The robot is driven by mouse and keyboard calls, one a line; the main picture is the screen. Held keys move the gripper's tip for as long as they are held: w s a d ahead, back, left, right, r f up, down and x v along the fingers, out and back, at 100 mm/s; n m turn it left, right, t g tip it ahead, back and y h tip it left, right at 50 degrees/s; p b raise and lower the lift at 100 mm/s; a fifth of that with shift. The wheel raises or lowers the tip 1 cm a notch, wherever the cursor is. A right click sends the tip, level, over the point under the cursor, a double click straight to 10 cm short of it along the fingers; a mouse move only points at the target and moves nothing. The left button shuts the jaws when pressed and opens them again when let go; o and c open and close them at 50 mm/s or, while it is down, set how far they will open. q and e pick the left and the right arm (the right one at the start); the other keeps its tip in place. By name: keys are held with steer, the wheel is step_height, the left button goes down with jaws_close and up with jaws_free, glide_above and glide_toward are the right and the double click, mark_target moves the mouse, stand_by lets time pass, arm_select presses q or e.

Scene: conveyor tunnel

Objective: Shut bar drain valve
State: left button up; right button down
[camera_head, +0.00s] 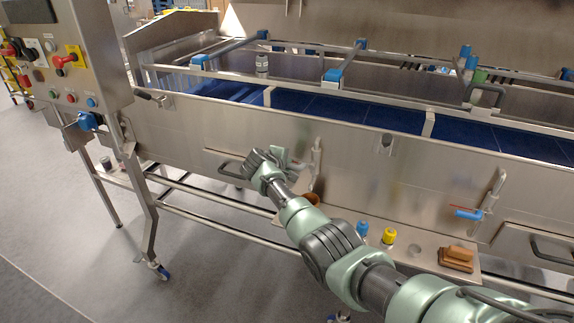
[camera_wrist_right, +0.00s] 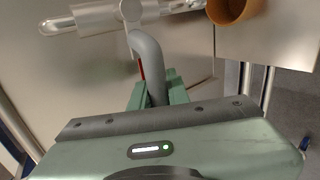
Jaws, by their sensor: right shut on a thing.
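The drain valve is a steel pipe fitting (camera_head: 316,158) on the tank's front wall, just right of my right gripper (camera_head: 281,157). In the right wrist view the steel pipe (camera_wrist_right: 90,19) crosses the top. A grey bent bar (camera_wrist_right: 150,57) runs from near the pipe's collar down between the fingers of my right gripper (camera_wrist_right: 158,92). A thin red strip shows beside the bar. My right gripper is shut on this bar; its far end is partly hidden by the fingers. My left gripper is in neither view.
A brown cup (camera_head: 311,199) sits below the pipe. A dark door handle (camera_head: 230,170) is left of my gripper. Another valve with a blue lever (camera_head: 467,213) is farther right. A shelf holds a yellow-capped bottle (camera_head: 389,236) and brown blocks (camera_head: 457,256). Floor at left is clear.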

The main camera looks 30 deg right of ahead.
steer(key=shift+f, duration=0.15)
steer(key=c, duration=1.6)
jaws_free()
steer(key=shift+v, duration=3.9)
